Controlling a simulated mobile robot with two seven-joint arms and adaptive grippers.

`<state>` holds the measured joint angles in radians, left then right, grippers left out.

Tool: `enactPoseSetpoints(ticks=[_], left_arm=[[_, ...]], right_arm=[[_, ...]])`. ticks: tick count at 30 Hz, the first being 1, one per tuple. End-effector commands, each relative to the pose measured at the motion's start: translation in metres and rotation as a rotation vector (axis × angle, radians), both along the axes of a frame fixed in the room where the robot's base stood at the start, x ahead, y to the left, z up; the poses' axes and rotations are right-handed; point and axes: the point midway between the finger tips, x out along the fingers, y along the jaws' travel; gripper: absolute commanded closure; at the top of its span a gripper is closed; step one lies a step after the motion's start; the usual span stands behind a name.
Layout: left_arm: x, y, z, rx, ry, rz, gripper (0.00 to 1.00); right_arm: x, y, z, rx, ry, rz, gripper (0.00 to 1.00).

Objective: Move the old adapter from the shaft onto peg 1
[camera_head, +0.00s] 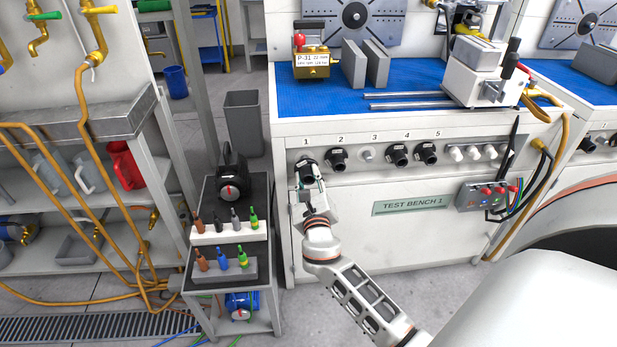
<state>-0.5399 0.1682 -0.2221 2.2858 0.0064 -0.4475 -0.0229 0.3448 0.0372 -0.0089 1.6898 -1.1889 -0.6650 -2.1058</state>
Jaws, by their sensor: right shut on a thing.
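My right gripper (309,184) is at the front of the test bench, just below the number 1. It is shut on a black adapter (305,166), which is at the place of peg 1. The peg itself is hidden, and I cannot tell how far the adapter sits on it. Black adapters also sit under number 2 (337,158), number 4 (397,154) and number 5 (427,153). Peg 3 (367,154) shows bare metal. I cannot make out the shaft for certain. My left gripper is not in view.
A cart (203,255) with small coloured bottles and a black device (231,173) stands close left of my right gripper. The blue bench top (385,102) holds a brass block (311,63), grey plates and a clamping fixture (477,73). A control box (487,194) hangs right.

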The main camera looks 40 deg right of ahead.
Motion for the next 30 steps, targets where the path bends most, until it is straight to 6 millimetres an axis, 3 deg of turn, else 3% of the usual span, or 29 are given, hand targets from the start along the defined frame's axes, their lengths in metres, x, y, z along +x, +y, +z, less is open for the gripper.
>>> enactPoseSetpoints(ticks=[30], left_arm=[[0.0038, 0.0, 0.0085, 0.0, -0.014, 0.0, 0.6]], right_arm=[[0.0006, 0.0, 0.0025, -0.002, -0.003, 0.001, 1.0]])
